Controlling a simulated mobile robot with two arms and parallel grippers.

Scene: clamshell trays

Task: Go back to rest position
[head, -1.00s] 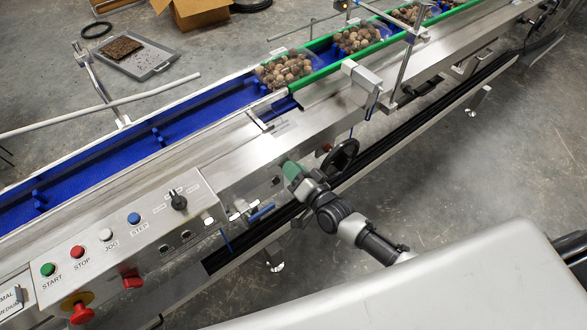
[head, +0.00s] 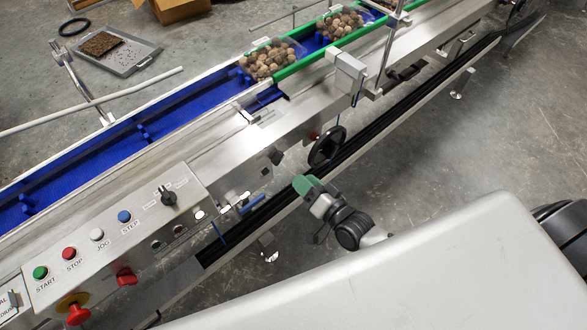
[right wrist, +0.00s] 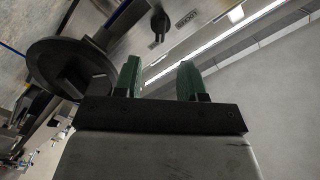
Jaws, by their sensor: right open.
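My left gripper is not in view. Clear clamshell trays of round brown items, one of them nearest (head: 268,62) and another behind it (head: 340,25), sit on the blue conveyor (head: 100,160), away from my gripper.
The control panel (head: 120,235) has several buttons and a black knob. A black handwheel (head: 327,147) juts from the conveyor's near side, close to my right gripper; it looms large in the right wrist view (right wrist: 70,68). Concrete floor (head: 480,150) lies open at the right.

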